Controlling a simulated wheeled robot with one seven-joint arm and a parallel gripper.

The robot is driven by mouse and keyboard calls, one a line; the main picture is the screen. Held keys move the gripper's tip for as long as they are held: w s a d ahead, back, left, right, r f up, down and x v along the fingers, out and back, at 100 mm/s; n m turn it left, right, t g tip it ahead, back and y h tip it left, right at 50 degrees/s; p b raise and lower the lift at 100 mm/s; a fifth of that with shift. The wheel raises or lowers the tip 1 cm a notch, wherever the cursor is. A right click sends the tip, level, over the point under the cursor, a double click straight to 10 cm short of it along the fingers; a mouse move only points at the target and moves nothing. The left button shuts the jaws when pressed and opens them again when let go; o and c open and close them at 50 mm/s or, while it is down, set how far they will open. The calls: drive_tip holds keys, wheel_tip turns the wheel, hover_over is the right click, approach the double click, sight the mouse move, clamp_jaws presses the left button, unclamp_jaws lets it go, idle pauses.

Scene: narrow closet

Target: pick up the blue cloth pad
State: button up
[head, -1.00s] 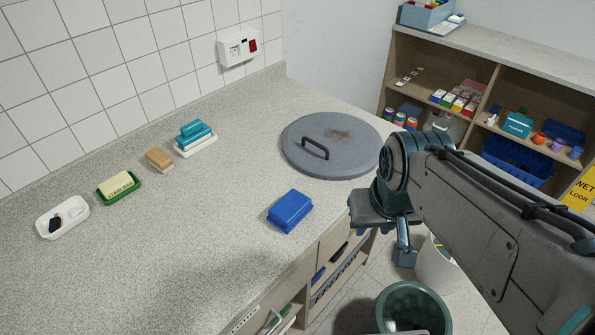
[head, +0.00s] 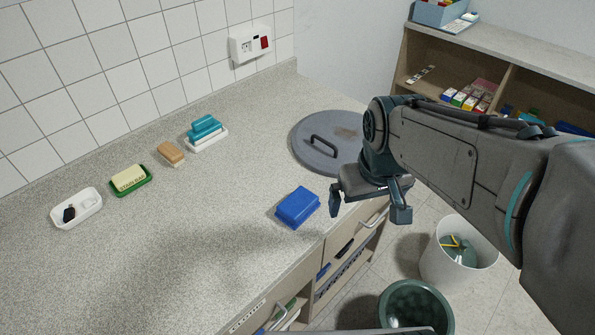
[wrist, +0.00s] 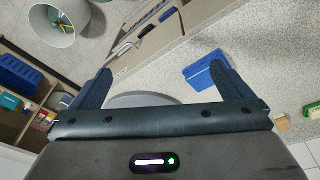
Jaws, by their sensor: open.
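The blue cloth pad (head: 297,207) lies flat on the speckled countertop near its front edge in the head view. In the wrist view the pad (wrist: 203,71) shows beyond the right-hand finger, which covers part of it. My gripper (head: 370,205) is open and empty, with its fingers pointing down. It is to the right of the pad in the head view, above and around the counter's front edge, apart from the pad. In the wrist view the two fingers of my gripper (wrist: 163,85) are spread wide with nothing between them.
A grey round lid (head: 312,150) with a handle lies behind my gripper. A teal brush on a white tray (head: 208,142), a brown block (head: 170,153), a green-edged sponge (head: 130,180) and a white dish (head: 77,208) line the wall. Bins (head: 458,265) stand on the floor.

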drive_tip(key=w+a+r+n+g+p, duration=0.1)
drive_tip(key=w+a+n+p, duration=0.1)
drive_tip(key=w+a+n, duration=0.3)
drive_tip(key=n+g+p, duration=0.1)
drive_tip(key=n+p, duration=0.1)
approach(298, 201)
wheel_tip(298, 201, down, 5)
drive_tip(key=shift+w+d+r+p, duration=0.1)
drive_tip(key=shift+r+p, duration=0.05)
drive_tip(key=shift+p, duration=0.4)
drive_tip(key=shift+f+p, duration=0.85)
drive_tip(key=shift+f, duration=1.9)
drive_tip(key=c, duration=0.6)
